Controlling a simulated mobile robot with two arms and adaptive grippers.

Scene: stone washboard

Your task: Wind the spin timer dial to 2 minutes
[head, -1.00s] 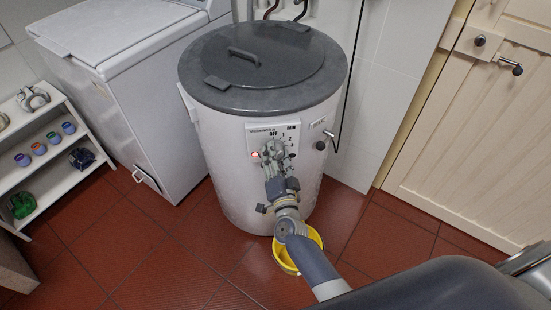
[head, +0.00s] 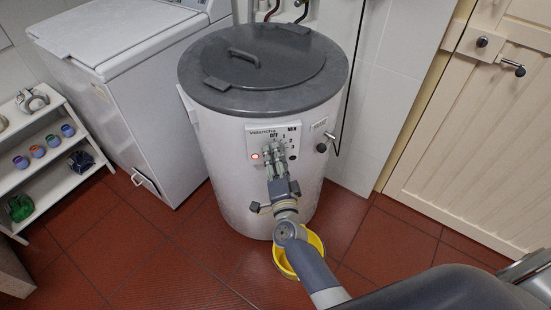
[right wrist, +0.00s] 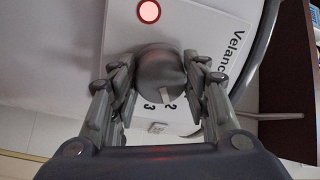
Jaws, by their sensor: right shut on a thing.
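The spin timer dial (right wrist: 160,72) is a grey round knob on the white control panel (right wrist: 205,20) of the spin dryer (head: 228,165). In the right wrist view its white pointer mark lies next to the printed 2, with the 3 beside it. My right gripper (right wrist: 160,85) is shut on the dial, one finger on each side. In the head view the right gripper (head: 276,160) is at the panel and hides the dial. My left gripper is not in view.
A red lamp (head: 254,156) glows on the panel. A yellow bowl (head: 283,268) stands on the floor under my right arm. A white washing machine (head: 150,100) stands at left, beside a shelf (head: 50,178) of small items. A cream door (head: 470,150) is at right.

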